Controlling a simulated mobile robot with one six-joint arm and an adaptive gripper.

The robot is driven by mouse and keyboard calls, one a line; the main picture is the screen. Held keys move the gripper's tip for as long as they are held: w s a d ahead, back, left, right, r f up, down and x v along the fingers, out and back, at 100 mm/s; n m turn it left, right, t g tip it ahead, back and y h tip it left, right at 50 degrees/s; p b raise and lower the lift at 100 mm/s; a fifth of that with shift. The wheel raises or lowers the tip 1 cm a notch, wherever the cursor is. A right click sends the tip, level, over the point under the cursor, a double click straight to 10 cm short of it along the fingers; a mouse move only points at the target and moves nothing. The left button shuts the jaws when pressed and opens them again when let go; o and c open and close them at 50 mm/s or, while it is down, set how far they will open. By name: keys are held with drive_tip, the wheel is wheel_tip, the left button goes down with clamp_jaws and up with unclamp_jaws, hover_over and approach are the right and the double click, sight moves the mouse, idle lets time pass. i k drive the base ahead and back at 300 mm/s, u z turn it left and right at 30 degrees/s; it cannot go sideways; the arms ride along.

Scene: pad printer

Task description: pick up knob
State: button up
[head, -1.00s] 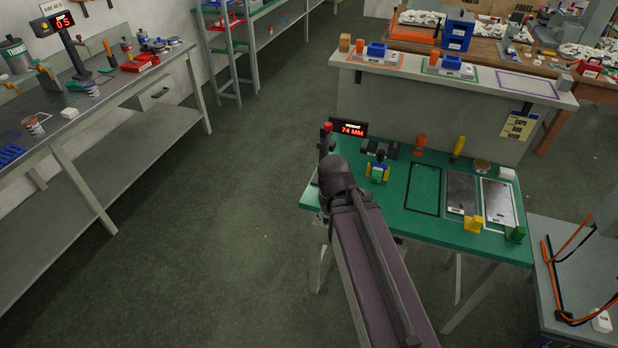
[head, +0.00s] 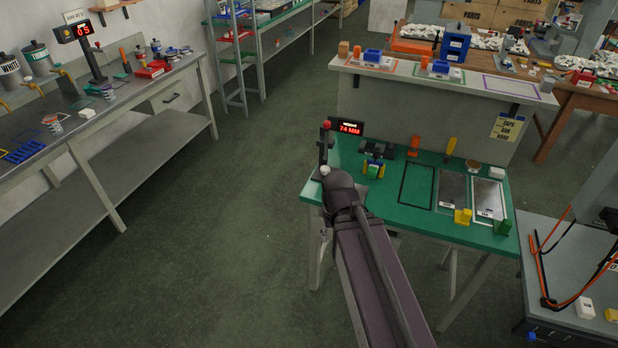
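I cannot tell for sure which thing is the knob. A small red rounded top (head: 327,125) sits on a dark upright post beside the red-digit display (head: 362,129), at the left end of the green table (head: 405,218). A round tan piece (head: 473,164) lies near the table's back edge. My gripper does not show.
A raised shelf (head: 440,78) stands behind. A grey bench (head: 108,115) runs along the left. The floor (head: 232,190) between is clear.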

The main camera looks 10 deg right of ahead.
sight(324, 169)
drive_tip(key=k, duration=0.5)
drive_tip(key=z, duration=0.05)
drive_tip(key=i, duration=0.9)
drive_tip(key=u, duration=0.9)
